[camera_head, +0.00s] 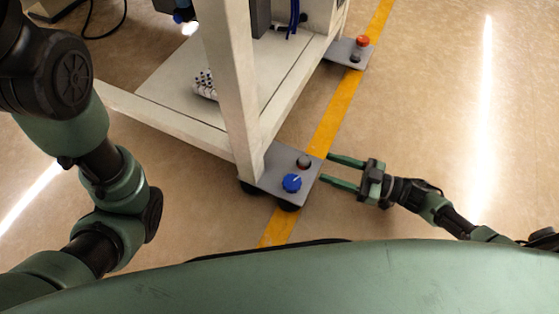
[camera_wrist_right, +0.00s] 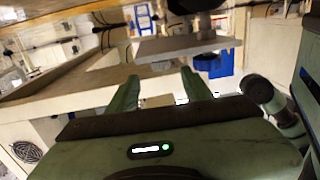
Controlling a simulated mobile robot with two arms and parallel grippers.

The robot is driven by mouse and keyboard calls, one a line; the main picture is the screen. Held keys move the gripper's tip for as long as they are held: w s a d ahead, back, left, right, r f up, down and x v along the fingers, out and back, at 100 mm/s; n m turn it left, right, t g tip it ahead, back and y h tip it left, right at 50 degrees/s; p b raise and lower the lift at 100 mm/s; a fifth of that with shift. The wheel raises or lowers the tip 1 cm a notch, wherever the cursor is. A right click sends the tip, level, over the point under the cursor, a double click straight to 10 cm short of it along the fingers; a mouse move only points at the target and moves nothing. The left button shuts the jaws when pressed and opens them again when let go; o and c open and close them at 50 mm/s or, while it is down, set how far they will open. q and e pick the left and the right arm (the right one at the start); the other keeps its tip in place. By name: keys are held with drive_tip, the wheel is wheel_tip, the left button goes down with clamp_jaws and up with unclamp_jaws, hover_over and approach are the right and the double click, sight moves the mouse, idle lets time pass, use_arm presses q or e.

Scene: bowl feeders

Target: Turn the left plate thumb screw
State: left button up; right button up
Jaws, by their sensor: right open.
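A grey plate (camera_head: 272,172) sticks out from the near corner of the white frame. It carries a blue knob with a pale pointer line (camera_head: 291,183) and a small dark, reddish-topped knob (camera_head: 303,162). I cannot tell which is the thumb screw. My right gripper (camera_head: 327,168) is open and empty at the plate's right side, its fingers pointing left towards it. In the right wrist view the plate (camera_wrist_right: 186,47) shows nearly edge-on, ahead of and above the open fingers (camera_wrist_right: 159,76). I see no contact with either knob. My left gripper is out of view.
The white frame's post (camera_head: 236,95) rises beside the near plate. A yellow floor line (camera_head: 335,112) passes under. The floor to the right (camera_head: 430,110) is clear.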

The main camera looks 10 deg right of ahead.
sight(310, 162)
drive_tip(key=shift+w+a+f, duration=0.1)
drive_tip(key=shift+a+f, duration=0.1)
drive_tip(key=shift+a, duration=0.15)
drive_tip(key=b+x, duration=0.3)
drive_tip(key=x, duration=0.3)
drive_tip(key=shift+w+a+r+b, duration=0.1)
drive_tip(key=shift+w+a+b, duration=0.3)
drive_tip(key=shift+a+b, duration=0.2)
clamp_jaws()
drive_tip(key=shift+r, duration=0.1)
